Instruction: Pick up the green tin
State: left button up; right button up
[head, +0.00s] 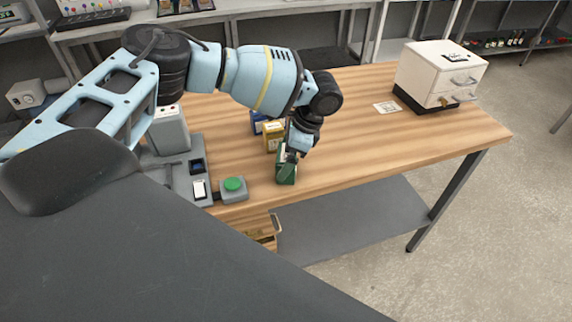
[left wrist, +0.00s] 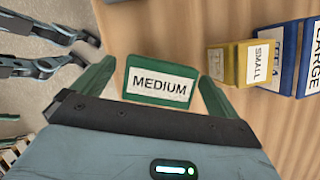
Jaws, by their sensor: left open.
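The green tin (head: 287,172) stands near the front edge of the wooden table. In the left wrist view it shows as a green box (left wrist: 158,82) with a white label reading MEDIUM. My left gripper (head: 291,154) is over the tin, pointing down. In the left wrist view its two fingers (left wrist: 157,75) are apart, one on each side of the tin, with small gaps showing. The gripper is open. The gripper hides part of the tin in the head view. My right gripper is not in view.
A yellow SMALL tin (left wrist: 257,63) and a blue LARGE tin (left wrist: 308,60) stand close behind the green one. A grey box with a green button (head: 233,186) sits left of it. A white drawer unit (head: 425,75) stands at the far right. The table's right side is largely clear.

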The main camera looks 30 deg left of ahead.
pick_arm(q)
jog(key=shift+x, duration=0.9)
jog(key=c, duration=1.2)
jog(key=shift+r, duration=0.2)
jog(key=shift+r, duration=0.25)
jog(key=r, duration=0.1)
jog(key=s+r, duration=0.1)
jog(key=shift+d+r, duration=0.35)
jog(key=shift+r, duration=0.05)
jog(key=s+d+r, duration=0.1)
jog(key=s+d, duration=0.7)
jog(key=s, duration=0.4)
jog(key=shift+d+r, duration=0.2)
jog(key=shift+d, duration=0.2)
